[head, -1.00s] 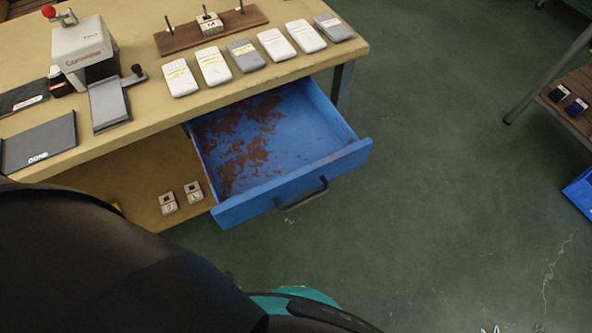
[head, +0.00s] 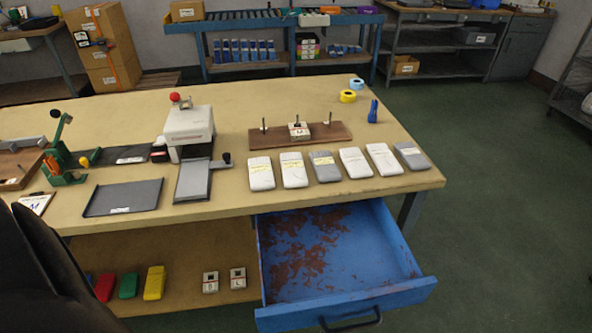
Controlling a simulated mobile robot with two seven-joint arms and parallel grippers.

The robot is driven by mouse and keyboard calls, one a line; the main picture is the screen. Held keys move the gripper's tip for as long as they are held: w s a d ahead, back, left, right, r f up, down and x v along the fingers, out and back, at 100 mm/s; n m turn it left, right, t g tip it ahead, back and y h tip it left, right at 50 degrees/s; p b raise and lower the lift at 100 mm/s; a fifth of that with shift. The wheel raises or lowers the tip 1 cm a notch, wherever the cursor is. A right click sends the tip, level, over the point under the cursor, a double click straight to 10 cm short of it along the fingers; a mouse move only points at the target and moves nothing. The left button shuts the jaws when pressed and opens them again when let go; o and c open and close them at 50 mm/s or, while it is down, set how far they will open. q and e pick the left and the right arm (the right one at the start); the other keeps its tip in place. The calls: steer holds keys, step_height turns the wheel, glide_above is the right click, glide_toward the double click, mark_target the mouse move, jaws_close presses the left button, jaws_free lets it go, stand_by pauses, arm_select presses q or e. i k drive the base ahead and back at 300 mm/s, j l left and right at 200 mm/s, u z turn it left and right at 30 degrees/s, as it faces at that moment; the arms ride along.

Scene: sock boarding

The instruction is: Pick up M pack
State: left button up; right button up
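A small white block-like pack (head: 299,131) with a dark top and a label sits at the middle peg of the brown peg board (head: 262,139) on the workbench; its letter is too small to read surely. Two similar small packs, a left one (head: 210,283) and a right one (head: 238,278), stand on the shelf under the bench, left of the open drawer. A clipboard (head: 34,204) at the bench's left carries a large M. A dark part of my own arm fills the lower left corner. Neither gripper shows.
The blue drawer (head: 402,285) stands pulled out below the bench (head: 240,205), rust-stained inside. A row of white and grey sock boards (head: 356,162) lies along the front edge. A press (head: 190,130) stands left of them. Green floor is free at the right.

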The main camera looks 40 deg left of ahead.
mark_target(302, 132)
steer(key=u, duration=1.1)
